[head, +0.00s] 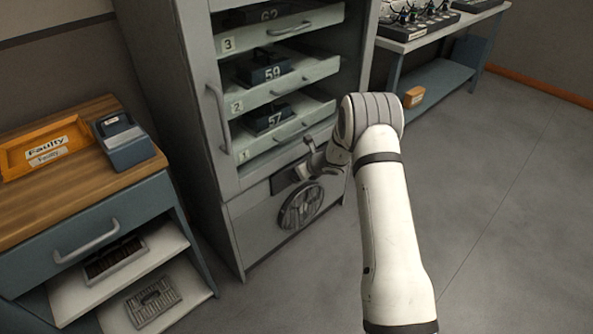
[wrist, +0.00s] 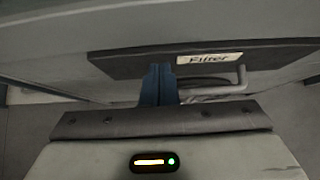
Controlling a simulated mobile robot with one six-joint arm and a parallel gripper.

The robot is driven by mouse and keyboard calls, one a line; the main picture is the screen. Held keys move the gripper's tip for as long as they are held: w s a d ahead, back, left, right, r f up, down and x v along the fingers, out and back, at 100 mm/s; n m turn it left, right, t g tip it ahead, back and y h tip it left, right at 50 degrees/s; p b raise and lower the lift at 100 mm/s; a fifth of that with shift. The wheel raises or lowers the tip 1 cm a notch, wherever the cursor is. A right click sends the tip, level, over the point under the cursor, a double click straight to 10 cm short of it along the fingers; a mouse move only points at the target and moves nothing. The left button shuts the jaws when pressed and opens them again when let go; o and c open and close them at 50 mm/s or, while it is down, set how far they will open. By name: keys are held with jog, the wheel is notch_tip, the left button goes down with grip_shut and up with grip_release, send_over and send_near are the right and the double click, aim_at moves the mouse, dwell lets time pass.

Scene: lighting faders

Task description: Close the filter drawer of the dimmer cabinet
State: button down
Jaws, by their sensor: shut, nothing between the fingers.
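The dimmer cabinet (head: 232,205) is grey and stands in the middle of the head view. Its filter drawer (head: 284,181) has a dark front low on the cabinet, partly hidden by my arm. In the wrist view the dark front (wrist: 130,62) carries a "Filter" label (wrist: 209,59) and a pale handle (wrist: 238,84). How far the drawer stands out is unclear. My gripper (head: 301,172) is shut and empty at this front. In the wrist view its blue fingers (wrist: 158,72) overlap the front, left of the label; contact is not certain.
A round fan grille (head: 302,206) sits just below the gripper. Shelves with numbered units (head: 265,73) are above, behind an open cabinet front. A wooden-topped bench (head: 60,205) stands at left. A table (head: 440,28) stands behind at right. The floor at right is clear.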

jog(key=s+d+f+p+v, duration=0.1)
jog(key=v, duration=1.1)
jog(key=s+a+r+n+g+p, duration=0.2)
jog(key=s+r+n+p, duration=0.2)
jog(key=s+r+n, duration=0.6)
jog(key=s+a+r+n+g+p, duration=0.15)
jog(key=s+r+n+p, duration=0.35)
jog(key=r, duration=1)
jog(key=s+d+r+n+h+p, duration=0.2)
jog(key=s+r+n, duration=0.2)
jog(key=s, duration=0.4)
jog(key=s+d+r+n+h+p, duration=0.2)
jog(key=s+d+r+n+p, duration=0.1)
jog(key=s, duration=0.4)
jog(key=s+d+r+n+g+h+p, duration=0.1)
jog(key=s+d+r+n+h+p, duration=0.1)
jog(key=s+r+n, duration=0.3)
jog(key=s+d+r+p, duration=0.1)
jog(key=s, duration=0.2)
jog(key=shift+s+r+n, duration=0.2)
jog(key=shift+s+n, duration=0.1)
jog(key=shift+n, duration=0.1)
jog(key=c, duration=2.2)
grip_release()
